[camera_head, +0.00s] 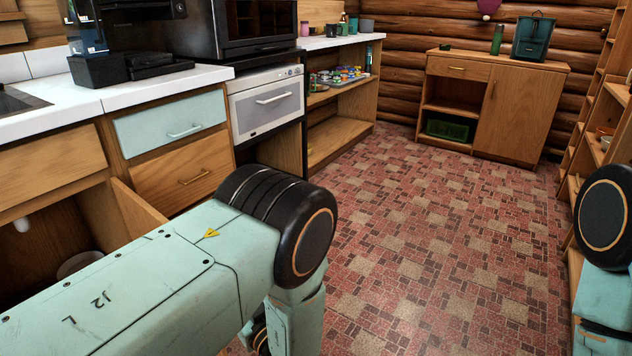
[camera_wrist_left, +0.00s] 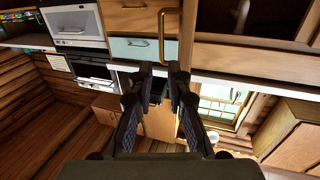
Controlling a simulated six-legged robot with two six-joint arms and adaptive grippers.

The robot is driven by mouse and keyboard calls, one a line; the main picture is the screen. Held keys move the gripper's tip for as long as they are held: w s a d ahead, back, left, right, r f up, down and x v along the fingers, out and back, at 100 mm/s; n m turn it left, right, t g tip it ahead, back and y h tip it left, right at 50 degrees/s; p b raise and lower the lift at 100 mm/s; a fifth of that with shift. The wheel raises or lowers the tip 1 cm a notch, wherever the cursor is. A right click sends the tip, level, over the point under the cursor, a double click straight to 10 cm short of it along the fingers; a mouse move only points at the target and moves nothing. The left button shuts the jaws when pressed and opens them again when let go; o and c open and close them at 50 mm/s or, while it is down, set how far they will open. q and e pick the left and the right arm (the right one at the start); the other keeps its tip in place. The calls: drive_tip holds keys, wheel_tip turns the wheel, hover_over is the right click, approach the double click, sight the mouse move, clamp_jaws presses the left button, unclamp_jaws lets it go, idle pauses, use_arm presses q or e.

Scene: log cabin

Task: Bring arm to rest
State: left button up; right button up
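My left arm (camera_head: 150,285) reaches in from the left in the head view, in front of the kitchen cabinets. My left gripper (camera_wrist_left: 161,72) shows in the left wrist view with its two dark fingers apart and nothing between them. A brass upright handle (camera_wrist_left: 162,35) appears just beyond the fingertips, apart from them as far as I can see. My left gripper is hidden below the arm in the head view. Part of my right arm (camera_head: 605,215) shows at the right edge; its gripper is out of view.
A lower cabinet door (camera_head: 137,212) stands open beside my left arm. Drawers and the white counter (camera_head: 150,85) run along the left. An oven (camera_head: 267,100) stands farther back. A wooden cabinet (camera_head: 490,105) is at the back, shelves (camera_head: 595,120) at right. The tiled floor (camera_head: 430,240) between is clear.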

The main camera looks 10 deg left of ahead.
use_arm(q)
drive_tip(key=s+d+f+m+g+h+p, duration=0.2)
drive_tip(key=s+f+m+g+h+p, duration=0.25)
drive_tip(key=s+f+m+h, duration=0.65)
drive_tip(key=s+d+r+g+h+p, duration=0.1)
drive_tip(key=s+r+g+p, duration=0.2)
drive_tip(key=s, duration=0.7)
drive_tip(key=s+d+r+n+g+h+p, duration=0.1)
drive_tip(key=s+r+g, duration=0.3)
drive_tip(key=s, duration=0.7)
drive_tip(key=shift+s+r+n+h+p, duration=0.3)
drive_tip(key=shift+r+h+p, duration=0.1)
drive_tip(key=shift+r+p, duration=0.45)
drive_tip(key=shift+f, duration=0.2)
